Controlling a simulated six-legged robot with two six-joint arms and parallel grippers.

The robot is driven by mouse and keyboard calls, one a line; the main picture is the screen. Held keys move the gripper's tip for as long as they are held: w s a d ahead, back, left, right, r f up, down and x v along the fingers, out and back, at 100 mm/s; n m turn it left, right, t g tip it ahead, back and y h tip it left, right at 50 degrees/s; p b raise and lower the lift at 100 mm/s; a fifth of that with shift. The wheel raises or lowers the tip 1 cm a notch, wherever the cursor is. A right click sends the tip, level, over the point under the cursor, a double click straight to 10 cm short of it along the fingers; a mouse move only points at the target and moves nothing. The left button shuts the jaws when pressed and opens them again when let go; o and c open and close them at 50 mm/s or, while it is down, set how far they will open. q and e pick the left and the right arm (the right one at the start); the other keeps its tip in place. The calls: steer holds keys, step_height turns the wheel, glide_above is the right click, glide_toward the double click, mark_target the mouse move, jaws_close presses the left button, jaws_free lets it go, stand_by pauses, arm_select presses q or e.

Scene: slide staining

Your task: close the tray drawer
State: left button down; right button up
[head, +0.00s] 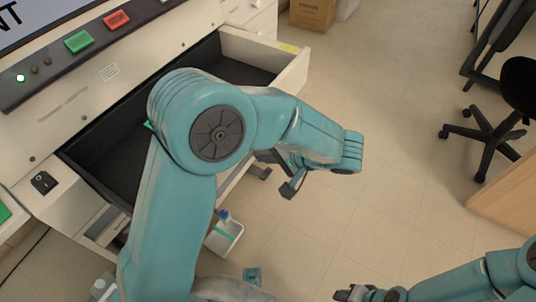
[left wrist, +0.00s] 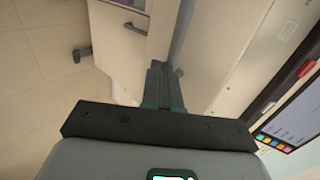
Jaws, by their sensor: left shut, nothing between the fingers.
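The tray drawer stands open in the head view, with a dark interior (head: 112,150) and a cream side wall (head: 262,50) at its far end. A yellow label is on that wall's top edge. My left arm crosses over the drawer and hides much of its front. My left gripper (head: 290,187) is beyond the front, low on the outer side; contact cannot be told. In the left wrist view its dark fingers (left wrist: 158,85) are together and empty, with pale panels ahead. My right gripper (head: 350,294) is at the bottom edge, partly cut off.
The cabinet's control strip has a green button (head: 78,41) and a red button (head: 117,19). A small white tray (head: 224,236) is below the drawer. A black office chair (head: 490,115) is at the right. The floor between is clear; a cardboard box (head: 313,14) is at the back.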

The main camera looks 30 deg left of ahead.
arm_select(q)
steer(key=a+b, duration=0.1)
steer(key=a, duration=0.6)
steer(key=w+a+b, duration=0.1)
steer(key=a+b, duration=0.1)
steer(key=a, duration=0.5)
steer(key=a+b, duration=0.1)
steer(key=a, duration=0.6)
steer(key=shift+w+b, duration=0.3)
steer(key=shift+w, duration=0.05)
steer(key=shift+a+r, duration=0.1)
steer(key=shift+a, duration=0.1)
